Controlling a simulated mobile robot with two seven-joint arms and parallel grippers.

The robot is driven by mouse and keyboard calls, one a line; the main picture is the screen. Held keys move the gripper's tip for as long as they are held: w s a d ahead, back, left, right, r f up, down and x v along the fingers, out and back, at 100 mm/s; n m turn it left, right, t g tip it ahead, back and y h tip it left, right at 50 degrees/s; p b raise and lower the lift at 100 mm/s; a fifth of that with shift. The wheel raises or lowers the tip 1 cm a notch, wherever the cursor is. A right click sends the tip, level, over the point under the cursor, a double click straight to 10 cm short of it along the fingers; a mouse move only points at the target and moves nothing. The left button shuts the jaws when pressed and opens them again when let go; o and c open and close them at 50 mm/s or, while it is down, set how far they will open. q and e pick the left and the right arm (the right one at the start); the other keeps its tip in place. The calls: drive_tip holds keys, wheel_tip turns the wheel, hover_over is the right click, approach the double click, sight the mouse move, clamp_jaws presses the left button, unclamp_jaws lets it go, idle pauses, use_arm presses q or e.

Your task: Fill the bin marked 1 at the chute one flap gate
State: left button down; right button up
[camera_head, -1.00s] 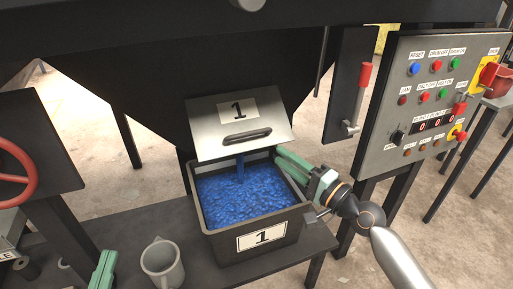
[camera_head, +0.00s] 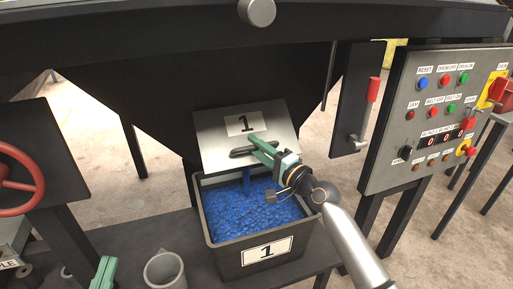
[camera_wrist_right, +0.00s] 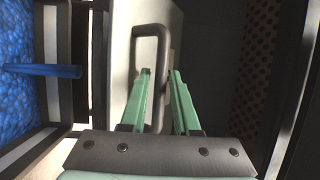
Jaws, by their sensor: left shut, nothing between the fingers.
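The bin marked 1 (camera_head: 222,262) stands upright on the dark bench, filled high with blue granules (camera_head: 240,212). A thin blue stream (camera_head: 246,180) falls into it from under the chute one flap gate (camera_head: 214,145), a grey plate labelled 1 with a dark bar handle (camera_head: 240,152). My right gripper (camera_head: 262,147) is at the handle's right part. In the right wrist view its green fingers (camera_wrist_right: 161,72) stand apart on either side of one handle bar (camera_wrist_right: 163,52); contact cannot be told. My left gripper (camera_head: 103,272) is shut and empty at the lower left, partly cut off.
A grey mug (camera_head: 165,270) stands left of the bin. A red handwheel (camera_head: 20,185) is at the far left. A red-handled lever (camera_head: 372,92) and a control panel (camera_head: 430,120) with buttons are on the right. The dark hopper hangs above the gate.

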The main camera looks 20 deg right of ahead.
drive_tip(key=shift+c, duration=0.4)
clamp_jaws()
idle(1.0)
